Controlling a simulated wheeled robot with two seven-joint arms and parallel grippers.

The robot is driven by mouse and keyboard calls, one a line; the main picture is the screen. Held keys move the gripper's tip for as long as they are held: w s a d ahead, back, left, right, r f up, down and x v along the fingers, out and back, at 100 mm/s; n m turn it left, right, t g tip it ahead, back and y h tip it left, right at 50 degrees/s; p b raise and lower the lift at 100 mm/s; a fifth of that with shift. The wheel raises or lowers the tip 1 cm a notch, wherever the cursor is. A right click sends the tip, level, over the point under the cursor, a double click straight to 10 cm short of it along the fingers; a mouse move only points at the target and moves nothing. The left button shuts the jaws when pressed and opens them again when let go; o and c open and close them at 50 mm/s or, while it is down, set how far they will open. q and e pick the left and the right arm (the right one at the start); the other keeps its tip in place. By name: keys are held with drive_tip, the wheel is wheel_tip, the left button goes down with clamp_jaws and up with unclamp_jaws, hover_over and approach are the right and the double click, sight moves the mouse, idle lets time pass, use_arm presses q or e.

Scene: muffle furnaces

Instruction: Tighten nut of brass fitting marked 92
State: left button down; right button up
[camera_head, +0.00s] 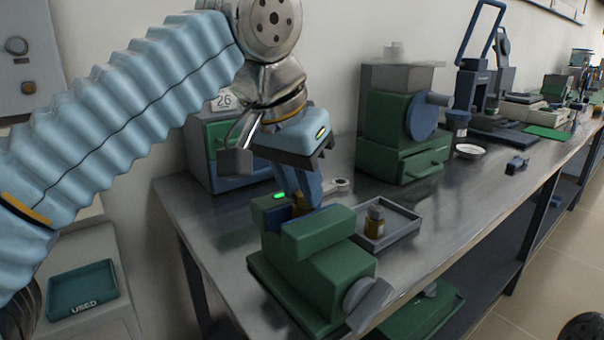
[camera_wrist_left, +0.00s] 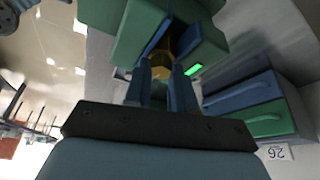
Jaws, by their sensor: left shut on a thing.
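A green bench vise (camera_head: 318,278) stands at the near edge of the metal bench. A brass fitting (camera_head: 299,201) sits between its jaws, mostly hidden by my gripper; its marking cannot be read. My left gripper (camera_head: 308,202) reaches down from above with its blue fingers shut on the brass piece. In the left wrist view, the brass fitting (camera_wrist_left: 181,43) shows in the vise jaws (camera_wrist_left: 150,28), and my fingertips (camera_wrist_left: 162,68) close around its near, nut-like end. My right gripper is not in view.
A grey tray (camera_head: 408,234) beside the vise holds a small brown, dark-capped bottle-like piece (camera_head: 375,222). A teal USED tray (camera_head: 84,291) lies lower left. A ring-shaped tool end (camera_head: 341,185) lies behind the vise.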

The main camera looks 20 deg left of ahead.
use_arm(q)
drive_tip(key=m+p, duration=0.1)
drive_tip(key=m+h+p, duration=0.1)
drive_tip(key=m, duration=0.1)
drive_tip(key=shift+w+a+r+m+g+p, duration=0.1)
drive_tip(key=shift+a+r+m+g+p, duration=0.1)
drive_tip(key=shift+m+g+p, duration=0.15)
drive_tip(key=m+g+h+p, duration=0.1)
drive_tip(key=m+p, duration=0.1)
drive_tip(key=shift+m, duration=0.35)
drive_tip(key=m, duration=0.1)
drive_tip(key=m+g+p, duration=0.1)
drive_tip(key=shift+w+f+m+h, duration=0.1)
drive_tip(key=shift+w+m+h, duration=0.05)
drive_tip(key=shift+m+h, duration=0.15)
drive_tip(key=m, duration=0.2)
drive_tip(key=shift+w+f+m+g+p, duration=0.1)
drive_tip(key=shift+m+g+p, duration=0.2)
drive_tip(key=shift+g, duration=0.05)
drive_tip(key=shift+m+g, duration=0.6)
drive_tip(key=shift+m, duration=0.9)
drive_tip(key=c, duration=0.9)
unclamp_jaws()
drive_tip(key=shift+h, duration=0.3)
